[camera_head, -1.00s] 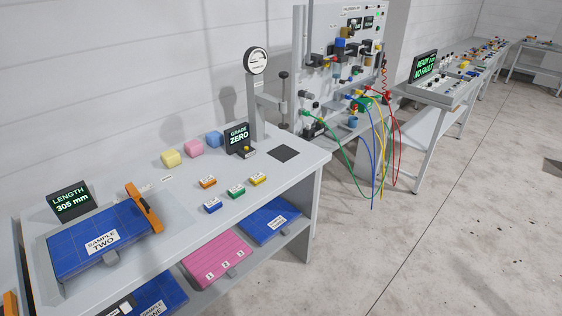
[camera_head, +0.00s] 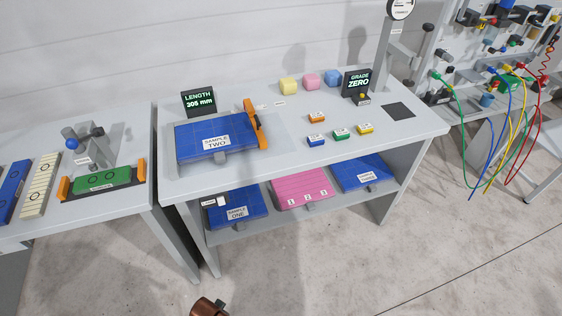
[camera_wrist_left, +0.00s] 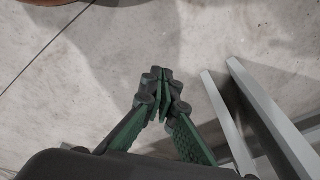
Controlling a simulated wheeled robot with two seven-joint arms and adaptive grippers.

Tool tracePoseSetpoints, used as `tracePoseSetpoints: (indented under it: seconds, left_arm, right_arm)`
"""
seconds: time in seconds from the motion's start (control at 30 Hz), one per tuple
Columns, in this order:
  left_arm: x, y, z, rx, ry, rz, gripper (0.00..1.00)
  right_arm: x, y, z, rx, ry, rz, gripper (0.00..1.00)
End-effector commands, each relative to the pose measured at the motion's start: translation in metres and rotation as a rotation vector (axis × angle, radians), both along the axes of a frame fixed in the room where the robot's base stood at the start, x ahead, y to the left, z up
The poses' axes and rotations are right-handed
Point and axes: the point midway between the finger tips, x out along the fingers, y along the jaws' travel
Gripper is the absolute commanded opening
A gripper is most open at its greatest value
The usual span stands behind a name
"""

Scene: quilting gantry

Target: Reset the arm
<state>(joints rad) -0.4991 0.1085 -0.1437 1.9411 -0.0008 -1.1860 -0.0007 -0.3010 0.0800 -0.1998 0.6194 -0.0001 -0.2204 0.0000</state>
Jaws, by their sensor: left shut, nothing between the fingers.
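My left gripper (camera_wrist_left: 162,88) shows in the left wrist view. Its green-and-black fingers are together with nothing between them. It hangs over bare concrete floor, apart from any object, with grey table legs (camera_wrist_left: 262,112) to its right. In the head view neither gripper shows. A copper-brown rounded part (camera_head: 208,306) shows at the bottom edge of the head view; I cannot tell for sure whether it belongs to my arm.
The grey bench (camera_head: 420,128) holds a blue SAMPLE TWO panel (camera_head: 190,132), small coloured blocks and displays. Its lower shelf holds a pink panel (camera_head: 298,184) and blue panels. A second table (camera_head: 130,135) stands left. The floor (camera_head: 330,265) in front is clear.

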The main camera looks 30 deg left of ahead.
Motion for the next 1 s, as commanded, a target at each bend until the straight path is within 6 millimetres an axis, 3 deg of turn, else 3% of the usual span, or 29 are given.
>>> tracePoseSetpoints:
  seconds: [0.2, 0.37, 0.5, 0.73, 0.87, 1.0]
  left_arm:
    - [-0.041, -0.006, -0.097, -0.013, 0.043, -0.021, 0.00]
    - [-0.089, -0.010, -0.156, -0.019, 0.071, -0.040, 0.00]
    - [-0.141, -0.011, -0.192, -0.024, 0.096, -0.055, 0.00]
    - [-0.209, -0.008, -0.217, -0.027, 0.122, -0.076, 0.00]
    - [-0.226, -0.007, -0.221, -0.027, 0.127, -0.081, 0.00]
    - [-0.229, -0.007, -0.222, -0.027, 0.127, -0.082, 0.00]
  right_arm:
    - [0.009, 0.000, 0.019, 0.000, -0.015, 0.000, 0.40]
    - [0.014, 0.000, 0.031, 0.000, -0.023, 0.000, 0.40]
    - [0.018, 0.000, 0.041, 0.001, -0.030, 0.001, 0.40]
    - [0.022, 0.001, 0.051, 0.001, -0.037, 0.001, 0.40]
    - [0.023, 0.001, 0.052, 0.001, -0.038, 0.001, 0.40]
    - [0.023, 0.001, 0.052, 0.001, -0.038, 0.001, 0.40]
